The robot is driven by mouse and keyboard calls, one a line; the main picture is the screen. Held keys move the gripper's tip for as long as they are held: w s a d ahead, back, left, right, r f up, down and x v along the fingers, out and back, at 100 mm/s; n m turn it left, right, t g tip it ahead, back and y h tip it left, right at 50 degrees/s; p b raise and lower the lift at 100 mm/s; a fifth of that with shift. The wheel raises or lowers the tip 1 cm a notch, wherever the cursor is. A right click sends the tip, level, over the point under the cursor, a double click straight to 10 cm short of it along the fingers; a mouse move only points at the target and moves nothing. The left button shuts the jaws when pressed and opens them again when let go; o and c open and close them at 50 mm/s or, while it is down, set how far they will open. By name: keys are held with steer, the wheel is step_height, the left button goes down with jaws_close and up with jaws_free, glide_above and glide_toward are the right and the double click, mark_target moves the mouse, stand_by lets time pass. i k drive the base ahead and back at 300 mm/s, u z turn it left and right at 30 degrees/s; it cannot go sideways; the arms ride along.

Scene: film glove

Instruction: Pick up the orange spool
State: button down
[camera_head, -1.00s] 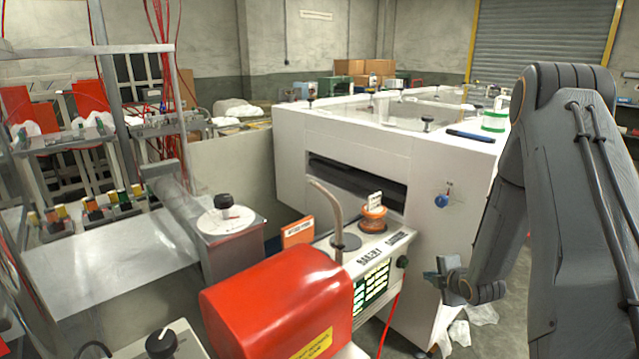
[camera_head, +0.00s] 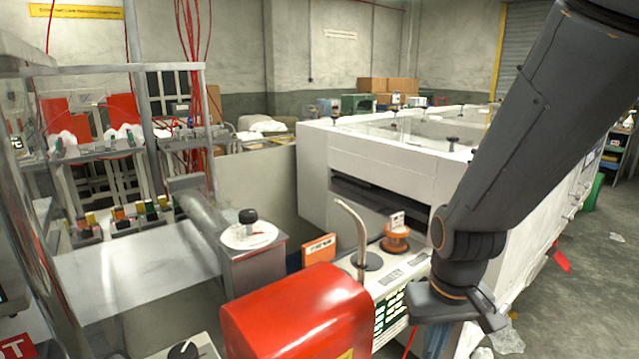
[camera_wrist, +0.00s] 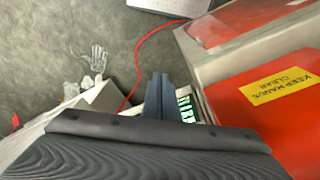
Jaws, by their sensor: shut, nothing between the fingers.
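The orange spool (camera_head: 396,240) stands upright on the pale top of the control box, beside the bent metal tube, with a small white card on it. My gripper (camera_head: 456,305) is to the right of the spool and lower in the picture, beside the box's right end, apart from the spool. In the wrist view my gripper (camera_wrist: 158,88) shows its dark fingers together and empty. The spool is not visible in the wrist view.
A red machine cover (camera_head: 298,312) stands in front of the box, and the bent metal tube (camera_head: 357,235) rises left of the spool. A large white machine (camera_head: 360,155) is behind. In the wrist view a red cable (camera_wrist: 138,62) and a pale glove (camera_wrist: 97,58) lie below.

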mark_target(395, 234)
steer(key=z, duration=2.1)
steer(key=i, duration=2.15)
steer(key=u, duration=3.85)
steer(key=i, duration=0.2)
steer(key=u, duration=0.05)
